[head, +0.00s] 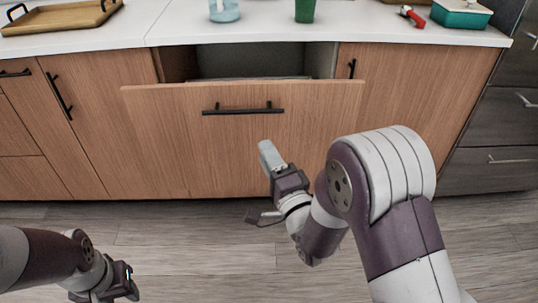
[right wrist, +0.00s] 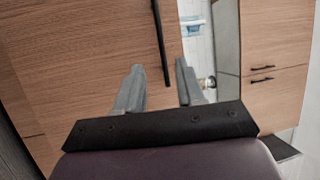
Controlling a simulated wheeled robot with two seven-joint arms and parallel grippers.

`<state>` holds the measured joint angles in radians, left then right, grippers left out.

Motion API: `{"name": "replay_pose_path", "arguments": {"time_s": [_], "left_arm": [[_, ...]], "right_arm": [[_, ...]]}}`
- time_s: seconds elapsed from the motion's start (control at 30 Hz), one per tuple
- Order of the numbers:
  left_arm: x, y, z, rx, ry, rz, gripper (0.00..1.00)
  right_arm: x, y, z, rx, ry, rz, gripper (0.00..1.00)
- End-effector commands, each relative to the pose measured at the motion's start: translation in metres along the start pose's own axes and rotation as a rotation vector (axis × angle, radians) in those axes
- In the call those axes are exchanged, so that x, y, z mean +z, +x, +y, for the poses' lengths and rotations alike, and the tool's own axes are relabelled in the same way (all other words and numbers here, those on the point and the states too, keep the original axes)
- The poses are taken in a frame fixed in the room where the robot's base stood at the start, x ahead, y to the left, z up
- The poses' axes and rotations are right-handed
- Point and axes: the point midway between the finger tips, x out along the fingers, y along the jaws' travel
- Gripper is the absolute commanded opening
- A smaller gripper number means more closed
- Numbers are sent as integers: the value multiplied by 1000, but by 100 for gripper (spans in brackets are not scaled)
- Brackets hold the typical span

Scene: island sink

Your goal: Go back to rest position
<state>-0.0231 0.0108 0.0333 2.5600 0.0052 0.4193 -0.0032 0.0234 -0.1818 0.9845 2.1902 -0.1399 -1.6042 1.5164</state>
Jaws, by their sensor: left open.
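My right gripper (head: 271,155) is in front of the pulled-out wooden drawer front (head: 160,135), below its black handle (head: 243,111). In the right wrist view the two grey fingers of my right gripper (right wrist: 158,88) stand apart with nothing held between them. The black handle (right wrist: 160,40) shows beyond the fingertips, and the gripper appears apart from it. My left gripper (head: 125,285) is low at the bottom left over the floor. It is open, and its fingers are hardly visible.
The drawer stands out from the island below the white countertop (head: 330,28). On top are a wooden tray (head: 60,20), a blue bottle (head: 224,10), a green cup (head: 305,10), a red-handled item (head: 411,16) and a teal box (head: 460,14). The wooden floor (head: 200,258) between my grippers is clear.

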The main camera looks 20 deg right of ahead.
Motion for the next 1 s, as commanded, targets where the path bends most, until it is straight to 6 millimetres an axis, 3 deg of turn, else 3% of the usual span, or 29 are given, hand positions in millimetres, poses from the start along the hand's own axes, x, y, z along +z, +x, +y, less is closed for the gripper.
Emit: {"name": "replay_pose_path", "arguments": {"time_s": [0.53,0.57,0.63,0.7,0.8,0.9,1.0], "left_arm": [[0,0,0,0,0,0,43],[0,0,0,0,0,0,43],[0,0,0,0,0,0,43],[0,0,0,0,0,0,43],[0,0,0,0,0,0,43],[0,0,0,0,0,0,43],[0,0,0,0,0,0,43]], "right_arm": [[0,-4,0,1,-23,0,38],[0,-4,4,17,-54,-2,38],[1,-8,33,159,-198,-20,38],[1,-21,74,390,-401,-85,38],[-2,-53,119,735,-700,-286,38],[-1,-94,137,985,-895,-551,38],[1,-132,136,1145,-1000,-818,38]]}}
